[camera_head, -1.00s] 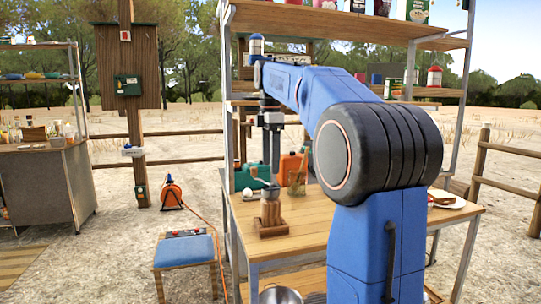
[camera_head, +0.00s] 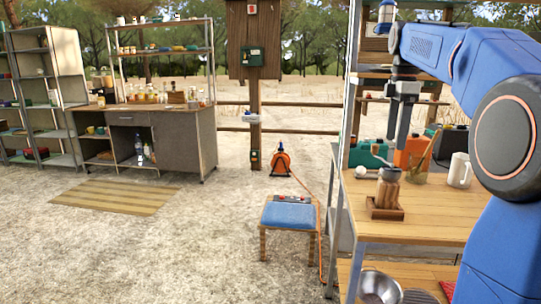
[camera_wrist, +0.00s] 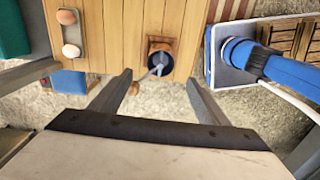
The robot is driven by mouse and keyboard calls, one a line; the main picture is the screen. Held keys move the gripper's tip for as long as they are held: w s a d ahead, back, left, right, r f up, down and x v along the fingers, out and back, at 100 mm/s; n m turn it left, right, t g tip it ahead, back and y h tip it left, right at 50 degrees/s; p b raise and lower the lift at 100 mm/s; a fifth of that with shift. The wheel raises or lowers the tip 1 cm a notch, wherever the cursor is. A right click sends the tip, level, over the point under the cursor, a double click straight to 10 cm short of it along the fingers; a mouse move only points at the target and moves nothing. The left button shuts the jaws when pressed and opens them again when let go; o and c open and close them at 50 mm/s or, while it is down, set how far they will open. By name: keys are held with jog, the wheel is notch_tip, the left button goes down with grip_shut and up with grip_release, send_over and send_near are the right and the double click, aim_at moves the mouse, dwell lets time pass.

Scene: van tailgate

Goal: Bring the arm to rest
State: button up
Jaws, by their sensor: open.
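My blue arm fills the right of the head view, bent above the wooden table (camera_head: 430,216). My gripper (camera_head: 397,150) points down over the table, just above a brown wooden grinder-like jar (camera_head: 388,188) in a small wooden tray (camera_head: 384,212). In the wrist view, the two fingers of my gripper (camera_wrist: 160,88) are spread apart with nothing held between them. The jar's round dark top with a grey handle (camera_wrist: 160,62) shows beyond the fingertips. Whether the fingers clear the jar in height is hard to tell.
A white mug (camera_head: 459,170) and a jar with utensils (camera_head: 418,171) stand on the table. A blue-topped stool (camera_head: 289,214) and an orange cable reel (camera_head: 281,160) are on the ground. Open ground lies left, before a grey workbench (camera_head: 175,135) and shelves.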

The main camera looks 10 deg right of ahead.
jog(key=s+a+f+m+t, duration=0.1)
jog(key=s+a+f+m, duration=0.4)
jog(key=s+f, duration=0.5)
jog(key=s+a+f+m+t, duration=0.2)
jog(key=s+a+f+m, duration=0.2)
jog(key=s+f, duration=0.6)
jog(key=s+a+f+m+t, duration=0.1)
jog(key=s+a+f+m, duration=0.4)
jog(key=s+f, duration=0.4)
jog(key=shift+s+a+f+m+t, duration=0.3)
jog(key=shift+s+a+f+t, duration=0.15)
jog(key=shift+a, duration=0.25)
